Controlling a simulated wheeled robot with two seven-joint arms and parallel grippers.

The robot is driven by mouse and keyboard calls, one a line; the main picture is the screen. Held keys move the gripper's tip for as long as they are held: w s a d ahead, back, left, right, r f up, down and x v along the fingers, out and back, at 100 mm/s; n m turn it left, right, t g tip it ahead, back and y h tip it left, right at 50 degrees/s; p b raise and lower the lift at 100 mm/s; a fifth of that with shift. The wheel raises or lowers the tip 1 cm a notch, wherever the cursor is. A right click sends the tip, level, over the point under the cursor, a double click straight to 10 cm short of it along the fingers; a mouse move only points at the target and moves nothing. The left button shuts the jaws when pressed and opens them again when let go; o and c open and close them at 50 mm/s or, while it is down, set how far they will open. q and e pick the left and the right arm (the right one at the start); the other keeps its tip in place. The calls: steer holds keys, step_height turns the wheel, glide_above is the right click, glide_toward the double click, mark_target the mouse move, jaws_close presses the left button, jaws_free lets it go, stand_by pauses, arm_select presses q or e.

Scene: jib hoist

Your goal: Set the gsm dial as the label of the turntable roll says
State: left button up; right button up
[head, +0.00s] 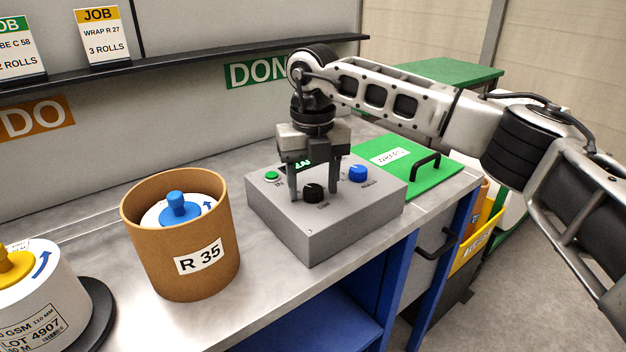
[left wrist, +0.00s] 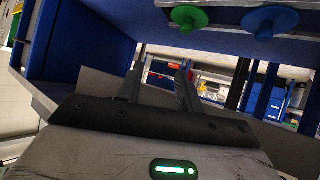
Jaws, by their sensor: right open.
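The grey control box (head: 330,215) stands on the bench. It carries a black dial (head: 313,193), a blue knob (head: 357,173) and a green button (head: 271,176); the small print under the dial is too small to read surely. My right gripper (head: 313,194) points down, open, its fingers either side of the black dial; contact cannot be told. The turntable roll (head: 40,295), white with a yellow plug, is at the left edge. Its label (head: 35,325) reads GSM and LOT 4907, but the gsm figure is cut off. My left gripper (left wrist: 158,85) is open and empty.
A brown tub (head: 180,255) marked R 35, holding a roll with a blue plug, stands left of the box. A green plate (head: 425,180) with a black handle lies right of it. Green (left wrist: 188,18) and blue (left wrist: 270,24) plugs show above my left gripper.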

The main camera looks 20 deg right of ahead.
arm_select(q)
steer(key=shift+f, duration=0.1)
arm_select(e)
steer(key=shift+c, duration=0.3)
steer(key=c, duration=0.9)
steer(key=shift+n, duration=0.4)
steer(key=n, duration=0.2)
steer(key=shift+n, duration=0.4)
steer(key=shift+n+p, duration=0.4)
steer(key=shift+n, duration=0.8)
arm_select(q)
steer(key=shift+s+a+r, duration=0.1)
steer(key=shift+s+r, duration=0.05)
steer(key=shift+r, duration=0.05)
arm_select(e)
steer(key=shift+n, duration=1.5)
